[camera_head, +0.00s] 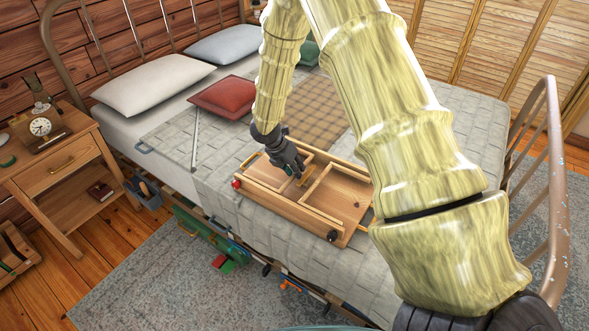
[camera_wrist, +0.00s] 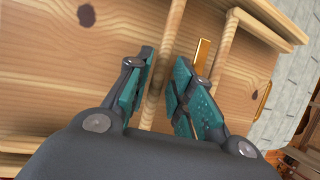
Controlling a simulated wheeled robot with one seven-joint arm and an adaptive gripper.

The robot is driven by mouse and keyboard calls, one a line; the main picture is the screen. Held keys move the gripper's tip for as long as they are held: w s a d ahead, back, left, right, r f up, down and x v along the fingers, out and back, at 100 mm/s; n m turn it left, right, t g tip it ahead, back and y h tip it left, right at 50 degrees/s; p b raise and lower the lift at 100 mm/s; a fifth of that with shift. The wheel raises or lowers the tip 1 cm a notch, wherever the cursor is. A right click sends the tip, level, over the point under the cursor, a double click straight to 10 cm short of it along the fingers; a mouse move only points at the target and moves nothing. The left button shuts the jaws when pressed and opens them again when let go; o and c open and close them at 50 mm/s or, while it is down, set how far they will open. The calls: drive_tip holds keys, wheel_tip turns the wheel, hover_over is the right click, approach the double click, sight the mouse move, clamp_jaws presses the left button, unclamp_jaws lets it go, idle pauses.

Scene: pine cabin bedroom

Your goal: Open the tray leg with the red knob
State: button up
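The wooden tray (camera_head: 280,206) lies on the bed with its underside up and wooden leg frames folded against it. The red knob (camera_head: 236,184) is at its left corner. A dark knob (camera_head: 332,236) is at the front corner. My gripper (camera_head: 298,174) is low over the tray's left half. In the wrist view, my gripper (camera_wrist: 162,80) has its teal-padded fingers apart, one on each side of a wooden bar (camera_wrist: 154,98). I cannot tell whether either pad touches the bar. Which leg frame this bar belongs to is partly hidden by my fingers.
A red cushion (camera_head: 224,97) and pale pillows (camera_head: 152,84) lie toward the bed's head. A nightstand (camera_head: 58,160) with a clock stands at left. The metal footboard (camera_head: 553,190) rises at right. Bare grey quilt (camera_head: 455,125) lies beyond the tray.

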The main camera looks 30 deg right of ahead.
drive_tip(key=shift+d+f, duration=0.1)
drive_tip(key=shift+f, duration=0.2)
clamp_jaws()
drive_tip(key=shift+r, duration=0.15)
